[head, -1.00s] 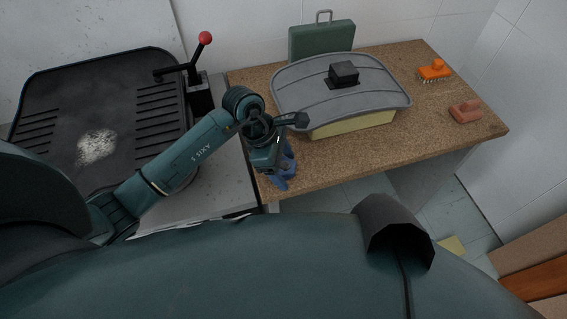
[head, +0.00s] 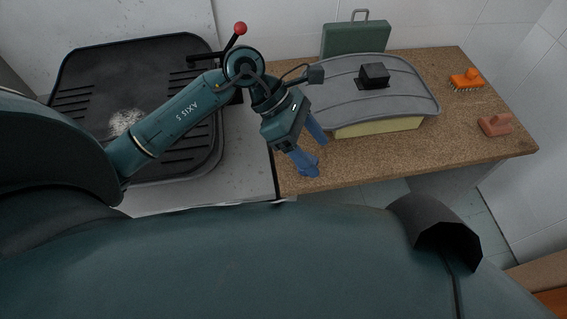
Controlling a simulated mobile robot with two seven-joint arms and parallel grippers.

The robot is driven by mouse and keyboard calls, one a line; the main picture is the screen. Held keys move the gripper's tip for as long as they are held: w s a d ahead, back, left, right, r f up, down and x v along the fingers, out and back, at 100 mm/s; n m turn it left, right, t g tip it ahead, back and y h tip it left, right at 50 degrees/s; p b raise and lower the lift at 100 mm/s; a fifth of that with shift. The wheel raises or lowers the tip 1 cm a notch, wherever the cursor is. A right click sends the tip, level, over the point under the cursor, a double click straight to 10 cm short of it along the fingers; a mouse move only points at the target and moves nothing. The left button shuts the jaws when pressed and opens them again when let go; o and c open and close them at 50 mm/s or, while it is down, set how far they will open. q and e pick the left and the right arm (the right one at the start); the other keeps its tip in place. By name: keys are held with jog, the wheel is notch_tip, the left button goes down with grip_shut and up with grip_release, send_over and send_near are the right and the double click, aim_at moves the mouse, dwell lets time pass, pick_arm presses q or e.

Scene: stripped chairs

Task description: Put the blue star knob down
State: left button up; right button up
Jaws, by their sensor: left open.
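The blue star knob (head: 308,170) sits on the brown speckled worktop, near its front left part, below my left gripper. My left gripper (head: 317,152) is above and just behind it, pointing down, with its two blue fingers spread apart. One finger overlaps the knob in the picture, so part of the knob is hidden and I cannot tell whether they touch. My right gripper is not in view.
A green case (head: 355,39) is at the back. An orange brush (head: 466,79) and a pinkish block (head: 494,125) lie right. A black tray (head: 75,80) with a red-knobbed lever (head: 240,28) is left.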

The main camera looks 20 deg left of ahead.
pick_arm(q)
jog(key=s+d+r+n+t+h, duration=0.45)
jog(key=d+r+n+h, duration=0.35)
jog(key=r+n+h, duration=0.3)
jog(key=w+a+f+n+t+y, duration=0.1)
jog(key=a+f+n+t+y, duration=0.45)
jog(key=n, duration=0.85)
jog(key=w+a+n+t+y, duration=0.25)
jog(key=n+t+y, duration=0.25)
jog(key=n+t, duration=0.65)
jog(key=s+a+f+n+g+y, duration=0.3)
jog(key=s+f+n+g, duration=0.4)
jog(key=f+n, duration=0.5)
jog(key=shift+n+g+y, duration=0.65)
jog(key=shift+y, duration=0.2)
jog(key=shift+s+a+r, duration=0.1)
